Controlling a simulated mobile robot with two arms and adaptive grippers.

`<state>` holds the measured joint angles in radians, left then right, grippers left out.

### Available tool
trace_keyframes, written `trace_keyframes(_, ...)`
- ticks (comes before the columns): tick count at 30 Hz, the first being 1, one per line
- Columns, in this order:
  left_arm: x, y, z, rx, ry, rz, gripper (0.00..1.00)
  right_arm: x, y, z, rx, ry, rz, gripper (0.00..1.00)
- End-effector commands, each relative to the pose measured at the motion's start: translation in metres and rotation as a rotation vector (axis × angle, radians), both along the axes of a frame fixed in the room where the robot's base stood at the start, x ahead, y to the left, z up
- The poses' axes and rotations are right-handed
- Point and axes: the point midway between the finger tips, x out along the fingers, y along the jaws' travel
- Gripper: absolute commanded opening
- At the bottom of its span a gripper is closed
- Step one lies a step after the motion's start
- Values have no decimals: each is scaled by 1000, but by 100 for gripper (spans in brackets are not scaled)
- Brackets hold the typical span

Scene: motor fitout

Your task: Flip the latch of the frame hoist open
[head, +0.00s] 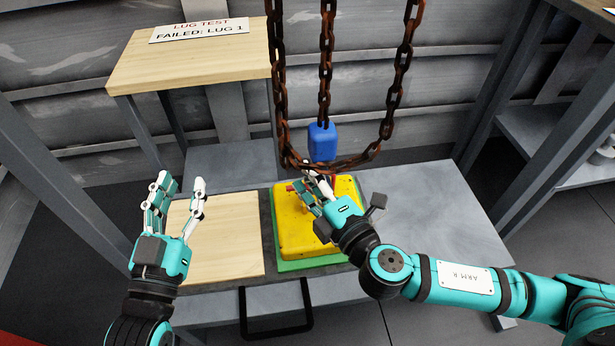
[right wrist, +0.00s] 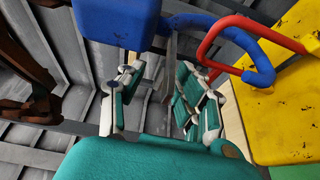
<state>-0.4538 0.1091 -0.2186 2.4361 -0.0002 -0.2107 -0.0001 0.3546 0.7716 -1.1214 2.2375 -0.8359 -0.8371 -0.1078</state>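The frame hoist's blue block (head: 322,142) hangs on a rusty chain above the yellow unit (head: 290,222). In the right wrist view its blue hook (right wrist: 262,62) curves out from the block (right wrist: 112,18) and crosses a red loop (right wrist: 222,45) beside the yellow unit (right wrist: 285,115); it looks threaded through. A thin grey strip (right wrist: 169,65) below the hook's shank may be the latch; its state is unclear. My right gripper (head: 309,183) is just below the block, its fingers apart (right wrist: 160,80) around the strip, contact unclear. My left gripper (head: 180,192) is open and empty, left of the yellow unit.
The yellow unit sits on a green plate (head: 312,263) on a grey bench (head: 430,215). A wooden board (head: 228,240) lies left of it. Rusty chains (head: 397,80) hang around the block. A wooden stand (head: 190,62) with a "LUG TEST FAILED: LUG 1" sign (head: 200,30) is behind. The bench's right side is clear.

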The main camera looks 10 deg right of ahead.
Motion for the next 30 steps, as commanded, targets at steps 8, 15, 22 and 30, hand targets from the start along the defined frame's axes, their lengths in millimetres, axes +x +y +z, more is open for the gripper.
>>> trace_keyframes(8, 0, 0, 1, -2, -8, 0, 38, 3, 1, 0, 0, 1, 0, 34)
trace_keyframes(15, 0, 0, 1, -3, -7, 0, 38, 3, 1, 0, 0, 0, 0, 10)
trace_keyframes(22, 0, 0, 1, -2, -6, -1, 38, 3, 1, 0, 0, 0, -1, 0)
trace_keyframes(30, 0, 0, 1, -2, -5, -1, 38, 3, 1, 0, 0, 1, 0, 0)
